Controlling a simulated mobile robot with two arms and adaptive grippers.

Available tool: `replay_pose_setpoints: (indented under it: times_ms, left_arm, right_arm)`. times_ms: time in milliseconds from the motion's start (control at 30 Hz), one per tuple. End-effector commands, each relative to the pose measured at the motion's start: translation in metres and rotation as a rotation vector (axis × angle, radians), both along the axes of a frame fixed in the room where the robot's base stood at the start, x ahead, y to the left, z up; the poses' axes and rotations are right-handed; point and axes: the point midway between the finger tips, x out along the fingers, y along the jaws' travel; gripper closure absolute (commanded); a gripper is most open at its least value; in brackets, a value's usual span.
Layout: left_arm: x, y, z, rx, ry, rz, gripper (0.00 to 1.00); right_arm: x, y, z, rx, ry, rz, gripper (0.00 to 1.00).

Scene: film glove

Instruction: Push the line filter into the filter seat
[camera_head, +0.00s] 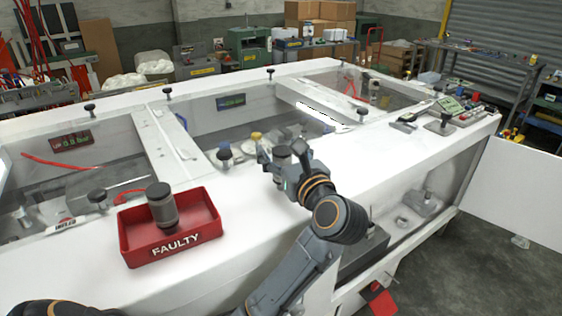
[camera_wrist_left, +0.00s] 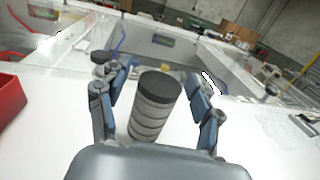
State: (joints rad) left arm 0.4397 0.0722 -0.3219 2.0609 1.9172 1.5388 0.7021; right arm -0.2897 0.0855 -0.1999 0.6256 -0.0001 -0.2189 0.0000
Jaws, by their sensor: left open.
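A grey ribbed filter with a dark cap (camera_wrist_left: 151,108) stands between the spread fingers of my left gripper (camera_wrist_left: 156,84) in the left wrist view. White gaps show on both sides of it, and its lower end is partly hidden by the gripper body. In the head view its dark cap (camera_head: 282,151) shows at my left gripper (camera_head: 284,163), over the white front ledge. A second grey, dark-capped filter (camera_head: 163,208) stands upright in the red tray marked FAULTY (camera_head: 185,247). I cannot make out the filter seat. My right gripper is not in view.
The long white cabinet (camera_head: 90,275) has clear-windowed bays behind the ledge and several black knobs (camera_head: 168,93). The ledge is clear between the red tray and my left gripper. Small tools and a device (camera_head: 448,105) lie at the right end.

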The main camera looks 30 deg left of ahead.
Motion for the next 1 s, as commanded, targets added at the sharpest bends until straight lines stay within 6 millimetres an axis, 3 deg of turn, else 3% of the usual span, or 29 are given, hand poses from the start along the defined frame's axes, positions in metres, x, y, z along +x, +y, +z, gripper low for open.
replay_pose_setpoints:
  times_ms: [67,367,700,1000]
  left_arm:
    - [0.000,-0.001,0.000,0.000,0.000,-0.001,0.35]
    - [0.000,0.000,0.000,-0.001,0.001,-0.001,0.94]
    - [0.000,0.000,0.004,-0.003,0.002,0.001,0.95]
    - [0.001,-0.001,0.061,-0.006,-0.007,-0.001,0.95]
  right_arm:
    - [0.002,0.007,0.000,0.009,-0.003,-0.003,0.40]
    - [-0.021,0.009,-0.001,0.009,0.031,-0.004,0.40]
    - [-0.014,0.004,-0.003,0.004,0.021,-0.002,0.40]
    - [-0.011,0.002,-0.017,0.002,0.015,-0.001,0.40]
